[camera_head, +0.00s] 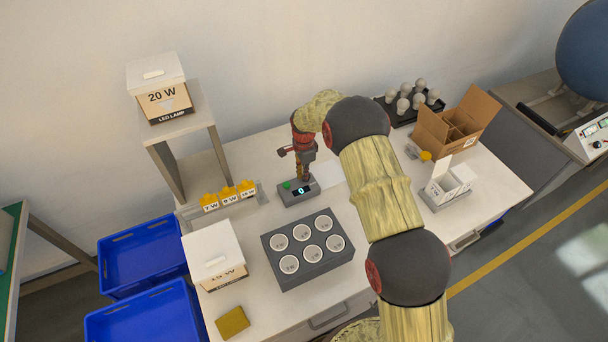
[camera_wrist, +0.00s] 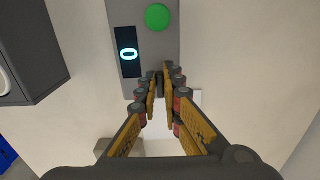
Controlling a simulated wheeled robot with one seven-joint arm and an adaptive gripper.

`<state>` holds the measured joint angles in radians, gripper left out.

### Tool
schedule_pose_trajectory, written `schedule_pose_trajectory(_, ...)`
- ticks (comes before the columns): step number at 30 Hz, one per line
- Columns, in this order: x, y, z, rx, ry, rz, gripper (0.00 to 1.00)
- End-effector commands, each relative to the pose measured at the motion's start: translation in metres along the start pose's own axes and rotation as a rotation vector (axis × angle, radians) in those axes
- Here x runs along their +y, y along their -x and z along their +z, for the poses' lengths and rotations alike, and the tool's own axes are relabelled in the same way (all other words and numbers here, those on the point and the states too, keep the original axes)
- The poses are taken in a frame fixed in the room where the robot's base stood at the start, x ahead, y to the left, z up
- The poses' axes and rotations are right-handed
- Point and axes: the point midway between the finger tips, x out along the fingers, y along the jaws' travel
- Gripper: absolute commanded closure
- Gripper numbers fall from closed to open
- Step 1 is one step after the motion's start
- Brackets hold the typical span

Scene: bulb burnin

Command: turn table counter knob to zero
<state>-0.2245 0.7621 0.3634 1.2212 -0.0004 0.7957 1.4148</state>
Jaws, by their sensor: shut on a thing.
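The table counter (camera_head: 291,198) is a small grey box on the white table. In the wrist view the counter (camera_wrist: 160,48) shows a green button (camera_wrist: 158,17) and a dark display (camera_wrist: 128,53) reading 0. My gripper (camera_head: 303,177) points down over the right part of the counter. In the wrist view my gripper's fingertips (camera_wrist: 160,90) close together at the counter's near edge, around the dark knob (camera_wrist: 160,82). The fingers hide most of the knob, so any mark on it cannot be seen.
A dark block (camera_head: 308,273) with several round white sockets stands just in front of the counter. A tagged rack (camera_head: 235,200) with yellow pieces is to the left. A white box (camera_head: 211,250), open carton (camera_head: 443,130) and bulb tray (camera_head: 393,112) also stand on the table.

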Motion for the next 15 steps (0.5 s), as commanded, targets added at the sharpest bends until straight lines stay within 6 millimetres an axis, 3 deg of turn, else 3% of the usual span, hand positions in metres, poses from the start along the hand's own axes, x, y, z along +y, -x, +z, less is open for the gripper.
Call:
schedule_pose_trajectory(2, -0.0017, 0.0016, -0.0002, 0.0, -0.001, -0.004, 1.0)
schedule_pose_trajectory(3, -0.0017, 0.0017, -0.0003, 0.0, -0.001, -0.004, 0.92)
schedule_pose_trajectory(12, -0.0008, 0.0008, -0.0001, 0.0, 0.0, -0.002, 0.75)
schedule_pose_trajectory(15, -0.0006, 0.0006, -0.0001, 0.0, 0.0, -0.002, 0.74)
